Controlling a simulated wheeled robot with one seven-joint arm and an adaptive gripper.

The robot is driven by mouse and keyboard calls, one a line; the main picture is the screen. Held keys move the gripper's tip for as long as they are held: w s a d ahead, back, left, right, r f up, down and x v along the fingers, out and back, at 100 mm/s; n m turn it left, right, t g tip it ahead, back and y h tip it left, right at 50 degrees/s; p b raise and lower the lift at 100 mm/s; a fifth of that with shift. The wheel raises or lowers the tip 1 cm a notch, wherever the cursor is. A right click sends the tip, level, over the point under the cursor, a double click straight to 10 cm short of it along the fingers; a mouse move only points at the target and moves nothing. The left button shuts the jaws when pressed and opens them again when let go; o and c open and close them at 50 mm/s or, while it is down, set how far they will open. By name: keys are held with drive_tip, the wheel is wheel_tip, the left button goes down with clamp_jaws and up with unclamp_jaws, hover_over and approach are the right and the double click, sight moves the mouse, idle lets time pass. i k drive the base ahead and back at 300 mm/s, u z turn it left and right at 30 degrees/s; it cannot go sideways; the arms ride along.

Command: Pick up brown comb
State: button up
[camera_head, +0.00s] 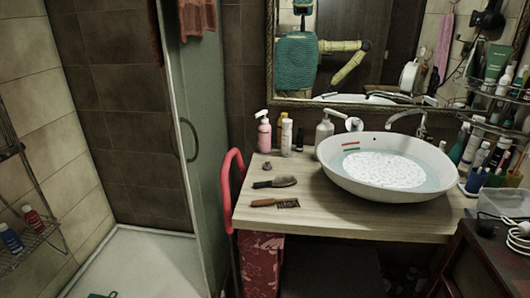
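The brown comb (268,203) lies flat on the wooden countertop (330,217), near its front left part. Its brown handle points left and its dark toothed end points right. A dark hairbrush (274,183) lies just behind it, apart from it. Nothing covers the comb. My gripper does not show directly in this view.
A white vessel basin (335,165) fills the counter's right side. Several bottles, including a pink pump bottle (264,133), stand behind. A small dark object (267,166) sits behind the brush. A red curved rail (227,195) rises at the counter's left edge. A mirror (355,30) hangs behind.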

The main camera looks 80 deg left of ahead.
sight(267, 202)
drive_tip(key=u, duration=2.6)
